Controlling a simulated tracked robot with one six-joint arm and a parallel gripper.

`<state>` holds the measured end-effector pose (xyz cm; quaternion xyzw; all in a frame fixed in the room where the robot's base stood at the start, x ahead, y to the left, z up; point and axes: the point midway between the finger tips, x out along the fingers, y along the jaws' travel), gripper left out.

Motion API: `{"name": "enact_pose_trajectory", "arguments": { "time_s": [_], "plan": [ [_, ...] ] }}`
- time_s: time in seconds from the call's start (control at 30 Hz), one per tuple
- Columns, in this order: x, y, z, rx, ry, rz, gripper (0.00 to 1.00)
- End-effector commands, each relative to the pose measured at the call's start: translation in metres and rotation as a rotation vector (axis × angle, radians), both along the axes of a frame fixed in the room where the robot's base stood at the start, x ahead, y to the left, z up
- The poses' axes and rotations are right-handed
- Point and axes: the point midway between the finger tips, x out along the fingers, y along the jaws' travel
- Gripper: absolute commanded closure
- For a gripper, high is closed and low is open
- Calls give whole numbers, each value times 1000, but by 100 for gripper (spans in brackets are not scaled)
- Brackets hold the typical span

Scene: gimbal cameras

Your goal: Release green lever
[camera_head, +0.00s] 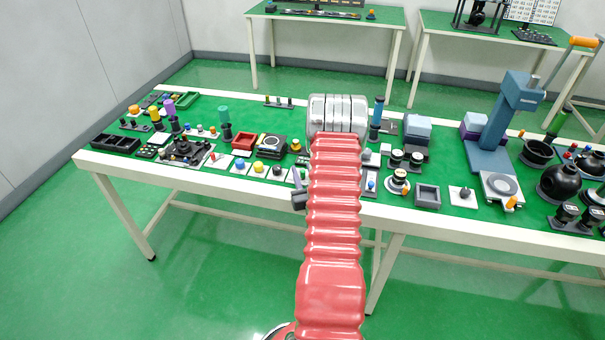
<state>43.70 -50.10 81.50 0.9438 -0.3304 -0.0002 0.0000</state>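A lever with a green, slightly teal upright handle (223,115) stands on a dark base on the left half of the table. It looks upright, and nothing is touching it. My red ribbed arm reaches forward over the middle of the table, to the right of the green lever. My gripper's fingers cannot be made out, as the arm covers that area. A small dark part juts out from the arm's left side near the table's front edge; I cannot tell what it is.
Near the green lever stand a purple-handled lever (170,107), a yellow-handled lever (155,115) and a red tray (244,141). A silver ribbed block (338,112) shows at the arm's far end. A blue-handled lever (377,111) and a tall blue stand (502,115) are further right.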

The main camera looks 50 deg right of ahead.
Motion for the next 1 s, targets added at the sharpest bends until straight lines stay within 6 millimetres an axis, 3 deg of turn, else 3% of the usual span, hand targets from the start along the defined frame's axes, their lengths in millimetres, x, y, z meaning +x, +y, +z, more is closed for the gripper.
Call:
{"name": "enact_pose_trajectory", "arguments": {
  "time_s": [0.1, 0.57, 1.0],
  "plan": [
    [0, 0, 0, 0, 0, 0, 68],
    [0, 0, 0, 0, 0, 0, 100],
    [-1, 0, 0, 0, 0, -17, 100]
  ]
}}
